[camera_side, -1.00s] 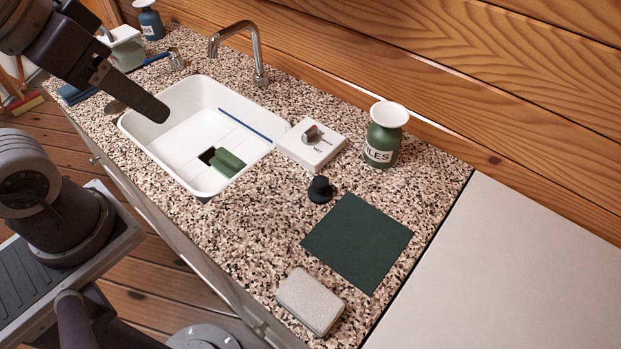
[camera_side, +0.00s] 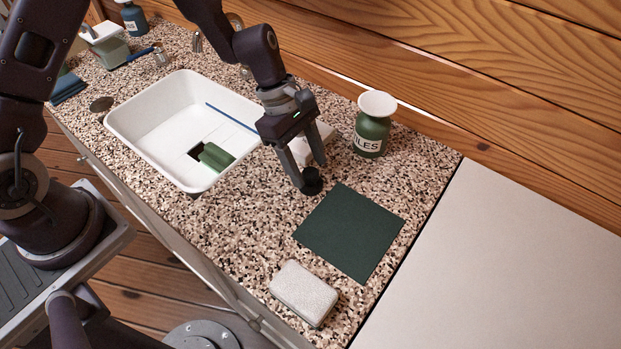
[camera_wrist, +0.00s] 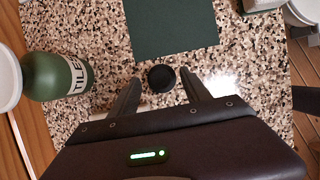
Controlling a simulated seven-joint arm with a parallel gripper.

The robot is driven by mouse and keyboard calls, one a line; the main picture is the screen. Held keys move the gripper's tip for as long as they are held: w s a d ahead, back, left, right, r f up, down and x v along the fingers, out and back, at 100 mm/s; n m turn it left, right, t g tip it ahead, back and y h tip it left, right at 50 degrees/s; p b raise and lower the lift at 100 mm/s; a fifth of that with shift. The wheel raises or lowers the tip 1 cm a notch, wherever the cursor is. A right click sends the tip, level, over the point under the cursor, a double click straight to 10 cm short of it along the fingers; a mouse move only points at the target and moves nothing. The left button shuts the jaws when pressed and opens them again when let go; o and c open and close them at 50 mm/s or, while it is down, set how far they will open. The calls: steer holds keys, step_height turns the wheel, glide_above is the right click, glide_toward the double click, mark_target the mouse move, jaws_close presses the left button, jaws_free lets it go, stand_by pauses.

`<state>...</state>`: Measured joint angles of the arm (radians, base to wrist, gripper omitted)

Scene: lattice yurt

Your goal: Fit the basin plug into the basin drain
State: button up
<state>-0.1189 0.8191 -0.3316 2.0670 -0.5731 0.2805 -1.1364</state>
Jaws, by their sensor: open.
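The basin plug, a small black round piece with a knob (camera_side: 312,182), stands on the speckled counter beside the dark green mat. It also shows in the wrist view (camera_wrist: 161,77). My gripper (camera_side: 309,173) is open and low over the plug, fingers pointing down. In the wrist view the plug appears between or just beyond the two fingertips; I cannot tell whether they touch it. The white basin (camera_side: 150,112) lies to the left.
A green jar (camera_side: 371,138) stands right of my gripper. A white box (camera_side: 325,133) is partly hidden behind the fingers. A dark green mat (camera_side: 350,232) and a pale sponge-like block (camera_side: 303,292) lie in front. My arm hides most of the faucet.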

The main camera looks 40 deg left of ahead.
mark_target(314, 184)
steer(key=shift+x, duration=1.2)
jaws_close()
steer(key=shift+r, duration=0.1)
